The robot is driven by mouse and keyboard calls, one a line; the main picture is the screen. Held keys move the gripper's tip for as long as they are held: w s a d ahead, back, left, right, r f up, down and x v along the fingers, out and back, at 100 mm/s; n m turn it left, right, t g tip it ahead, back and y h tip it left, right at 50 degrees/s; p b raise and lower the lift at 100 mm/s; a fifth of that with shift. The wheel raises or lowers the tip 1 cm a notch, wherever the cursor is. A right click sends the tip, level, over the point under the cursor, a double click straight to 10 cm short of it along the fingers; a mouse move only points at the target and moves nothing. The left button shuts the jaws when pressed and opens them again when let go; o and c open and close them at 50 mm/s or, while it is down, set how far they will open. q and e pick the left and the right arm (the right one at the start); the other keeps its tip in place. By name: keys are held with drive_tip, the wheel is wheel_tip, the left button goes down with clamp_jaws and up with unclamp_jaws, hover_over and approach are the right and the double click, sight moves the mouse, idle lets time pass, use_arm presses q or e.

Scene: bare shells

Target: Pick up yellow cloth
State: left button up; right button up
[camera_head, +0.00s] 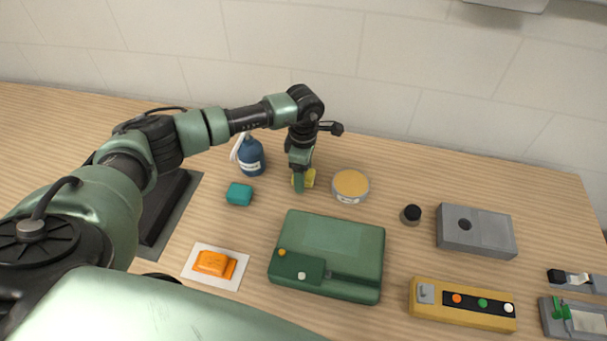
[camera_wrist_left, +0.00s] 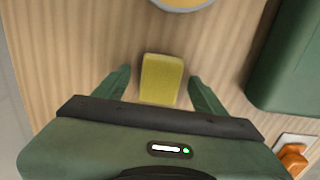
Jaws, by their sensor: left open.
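The yellow cloth (camera_wrist_left: 161,79) is a small folded block on the wooden table. In the left wrist view it lies between the two spread green fingers of my left gripper (camera_wrist_left: 160,92), with a gap on each side. In the head view the cloth (camera_head: 309,179) shows beside the fingers and is partly hidden by my left gripper (camera_head: 302,183), which points down over it. My left gripper is open and empty. My right gripper is not in view.
A round tin (camera_head: 350,186) stands close to the right of the cloth. A blue bottle (camera_head: 251,157) and teal block (camera_head: 239,194) are to its left. A green case (camera_head: 328,255) lies in front. Grey (camera_head: 475,231) and yellow (camera_head: 462,304) boxes stand further right.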

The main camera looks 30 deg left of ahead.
use_arm(q)
drive_tip(key=c, duration=1.2)
drive_tip(key=shift+c, duration=1.1)
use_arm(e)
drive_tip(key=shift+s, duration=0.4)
use_arm(q)
drive_tip(key=shift+r, duration=0.1)
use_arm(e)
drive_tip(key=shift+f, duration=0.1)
